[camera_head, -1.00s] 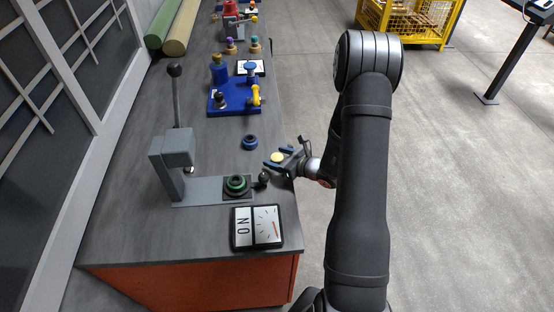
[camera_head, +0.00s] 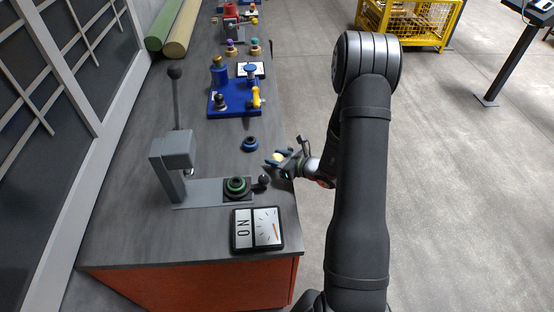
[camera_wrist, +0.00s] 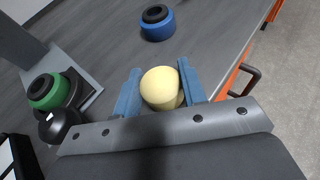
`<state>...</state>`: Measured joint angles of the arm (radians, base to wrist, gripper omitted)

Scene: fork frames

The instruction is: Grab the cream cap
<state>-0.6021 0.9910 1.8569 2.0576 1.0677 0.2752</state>
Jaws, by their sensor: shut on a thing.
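The cream cap (camera_wrist: 161,87) is a pale, rounded piece. It sits between the two blue fingers of my gripper (camera_wrist: 159,92) in the wrist view, and the fingers are shut on it. In the head view the cream cap (camera_head: 277,158) shows small at the bench's right edge, partly hidden by my gripper (camera_head: 279,161). I cannot tell whether the cap touches the bench top.
A blue ring piece with a dark top (camera_head: 250,144) stands just beyond the gripper. A grey press (camera_head: 172,160) with a green ring piece (camera_head: 237,186) and a black ball knob (camera_head: 264,180) is nearby.

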